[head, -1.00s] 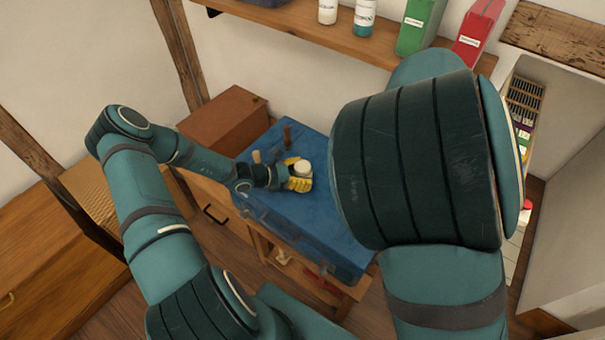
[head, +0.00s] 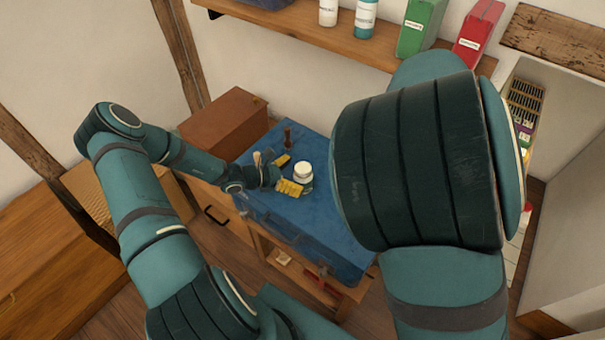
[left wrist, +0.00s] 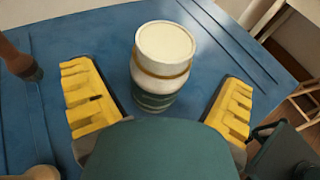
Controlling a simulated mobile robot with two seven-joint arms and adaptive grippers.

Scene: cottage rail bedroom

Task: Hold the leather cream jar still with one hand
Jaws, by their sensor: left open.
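The leather cream jar (head: 304,172) stands upright on the blue table top (head: 325,215). It has a cream lid and a dark lower body, and it also shows in the left wrist view (left wrist: 160,68). My left gripper (head: 287,173) is open beside the jar, to its left in the head view. In the left wrist view the yellow fingers (left wrist: 158,105) are spread wide on either side of the jar, with a gap to each. The jar stands just ahead of the palm, and neither finger touches it. My right gripper is out of view; a large arm link of mine hides the table's right part.
A dark-handled brush (head: 287,136) and a pale wooden-looking item (head: 257,158) stand on the table behind the left gripper. A brown box (head: 225,122) sits at the back left. A shelf (head: 310,32) with bottles and binders runs above. The front of the table is clear.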

